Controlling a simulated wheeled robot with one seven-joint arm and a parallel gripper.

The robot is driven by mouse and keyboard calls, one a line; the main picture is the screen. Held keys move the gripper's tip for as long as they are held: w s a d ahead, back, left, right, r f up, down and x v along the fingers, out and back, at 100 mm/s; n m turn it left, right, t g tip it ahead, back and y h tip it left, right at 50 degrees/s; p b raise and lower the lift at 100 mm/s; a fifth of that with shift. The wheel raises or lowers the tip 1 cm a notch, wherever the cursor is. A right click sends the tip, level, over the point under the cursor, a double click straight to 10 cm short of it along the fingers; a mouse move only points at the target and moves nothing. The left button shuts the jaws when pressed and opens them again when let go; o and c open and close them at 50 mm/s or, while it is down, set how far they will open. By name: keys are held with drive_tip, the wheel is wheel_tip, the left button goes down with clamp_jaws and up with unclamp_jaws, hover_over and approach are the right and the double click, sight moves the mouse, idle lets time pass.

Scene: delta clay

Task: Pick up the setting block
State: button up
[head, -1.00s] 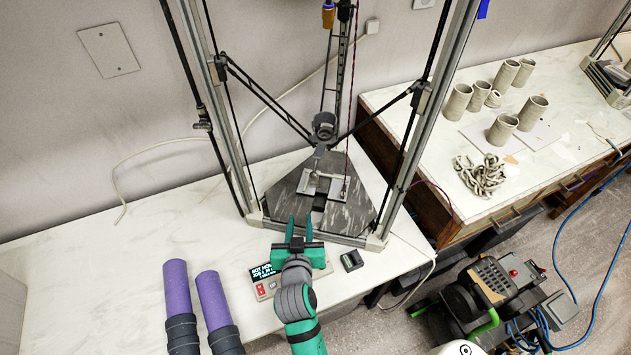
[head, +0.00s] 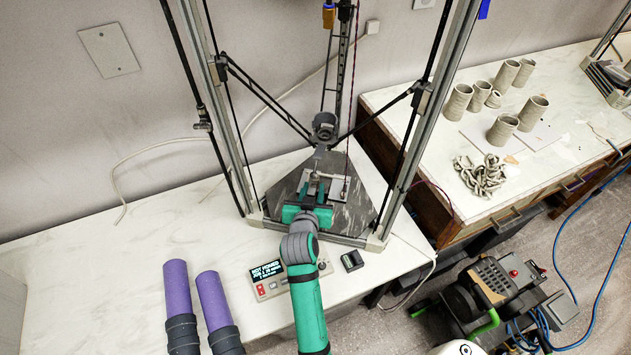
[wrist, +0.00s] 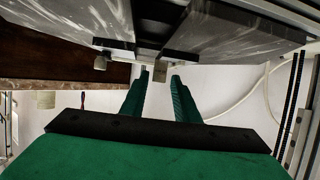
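My gripper (head: 314,188) is over the dark printer bed (head: 357,212), reaching in from its front edge. In the wrist view its two green fingers (wrist: 160,82) are apart. A small pale block (wrist: 160,71), which looks like the setting block, shows in the gap between the fingertips, near the bed. I cannot see a finger touching it. In the head view my gripper and the nozzle assembly largely hide that spot. A light metal bracket (head: 337,189) lies on the bed just beyond the fingers.
The delta printer's posts (head: 408,150) stand on both sides and its effector (head: 324,125) hangs close above. A control box (head: 270,280) and a small dark box (head: 352,261) sit in front. Clay cups (head: 503,129) stand on the right bench.

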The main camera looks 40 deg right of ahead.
sight(315, 181)
drive_tip(key=shift+x, duration=1.9)
clamp_jaws()
drive_tip(key=shift+r, duration=0.1)
drive_tip(key=shift+r, duration=0.4)
wheel_tip(315, 181, up, 2)
drive_tip(key=shift+r, duration=0.1)
drive_tip(key=s+a+r, duration=0.4)
drive_tip(key=s+r, duration=0.6)
drive_tip(key=s, duration=0.3)
drive_tip(key=shift+s+a, duration=0.15)
drive_tip(key=shift+a, duration=0.05)
